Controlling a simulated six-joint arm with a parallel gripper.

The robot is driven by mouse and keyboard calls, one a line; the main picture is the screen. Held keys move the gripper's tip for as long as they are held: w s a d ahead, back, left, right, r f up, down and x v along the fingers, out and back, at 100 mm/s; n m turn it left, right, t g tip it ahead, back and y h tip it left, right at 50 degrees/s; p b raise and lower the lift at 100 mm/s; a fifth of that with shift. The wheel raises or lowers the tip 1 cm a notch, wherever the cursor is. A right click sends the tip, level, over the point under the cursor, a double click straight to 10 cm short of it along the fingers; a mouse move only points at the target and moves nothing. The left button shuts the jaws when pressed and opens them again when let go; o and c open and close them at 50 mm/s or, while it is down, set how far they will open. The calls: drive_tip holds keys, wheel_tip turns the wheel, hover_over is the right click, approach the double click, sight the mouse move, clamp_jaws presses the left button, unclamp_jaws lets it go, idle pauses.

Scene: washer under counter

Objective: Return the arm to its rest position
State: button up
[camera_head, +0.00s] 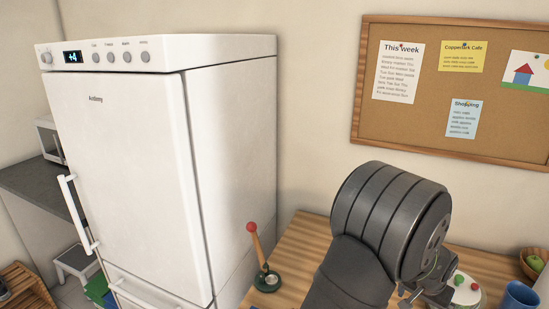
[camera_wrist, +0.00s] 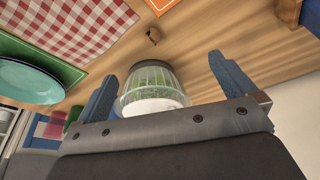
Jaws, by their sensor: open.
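My gripper (camera_wrist: 162,70) is open in the wrist view, with its two blue fingers spread apart. A clear ribbed vessel (camera_wrist: 152,84) with a dark rim and something green in it shows between and beyond the fingers. I cannot tell how far it is from them. In the head view my dark grey arm reaches over the wooden counter (camera_head: 292,248) at the lower right. The wrist hides most of the gripper there, and its fingertips cannot be made out.
A white fridge (camera_head: 115,140) stands left of the arm. A lever with a red knob (camera_head: 257,250) rises from the counter between them. A blue mug (camera_head: 520,296) and a bowl with a green fruit (camera_head: 535,263) are at the right. A corkboard (camera_head: 430,120) hangs behind.

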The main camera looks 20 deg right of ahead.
drive_tip(key=shift+w+d+f, duration=0.25)
drive_tip(key=shift+w+f, duration=0.2)
drive_tip(key=shift+w, duration=0.35)
drive_tip(key=shift+w+d+f, duration=0.3)
drive_tip(key=shift+w+f, duration=0.1)
drive_tip(key=shift+w, duration=0.45)
drive_tip(key=shift+w+d+f, duration=0.25)
drive_tip(key=shift+w+f, duration=0.2)
drive_tip(key=shift+w, duration=0.35)
